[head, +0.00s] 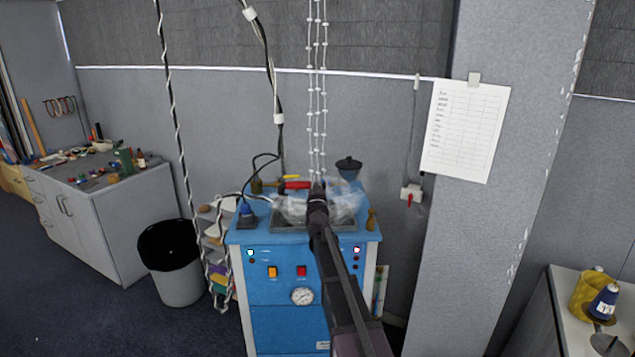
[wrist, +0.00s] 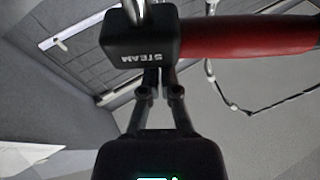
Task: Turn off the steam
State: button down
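A black block lettered STEAM (wrist: 142,40) with a red handle (wrist: 250,36) running right from it fills the top of the wrist view. The lettering appears upside down there. In the head view, the red handle (head: 297,185) lies level above the back of the blue steam cabinet (head: 285,262). My gripper (wrist: 159,78) has its two fingers drawn together, with their ends at the block's lower edge. The block may hide the very tips, and I cannot tell whether they touch it. In the head view, my arm covers the gripper's fingers.
Clear plastic (head: 345,205) lies over the basin on the cabinet top. Hanging cords (head: 318,90) and a black cable (head: 270,60) drop close to the handle. A dark funnel (head: 348,168) and a small brass piece (head: 371,220) stand at the right. A bin (head: 180,285) stands left.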

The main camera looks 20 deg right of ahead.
jog(key=shift+r+p, duration=1.95)
jog(key=shift+r, duration=0.1)
jog(key=b+v, duration=0.3)
jog(key=v, duration=0.7)
jog(key=shift+d, duration=0.25)
jog(key=shift+w+a+r+m+h, duration=0.1)
jog(key=shift+r+m+h, duration=0.1)
jog(key=shift+m, duration=0.15)
jog(key=shift+w+r+m+h, duration=0.1)
jog(key=shift+m+h, duration=0.1)
jog(key=shift+m, duration=0.15)
jog(key=shift+w, duration=0.15)
jog(key=p+x, duration=0.3)
jog(key=x, duration=0.6)
jog(key=shift+w+p, duration=0.3)
jog(key=shift+p, duration=0.05)
jog(key=shift+w+f+b, duration=0.1)
jog(key=shift+f+b, duration=1.9)
jog(key=shift+b, duration=0.05)
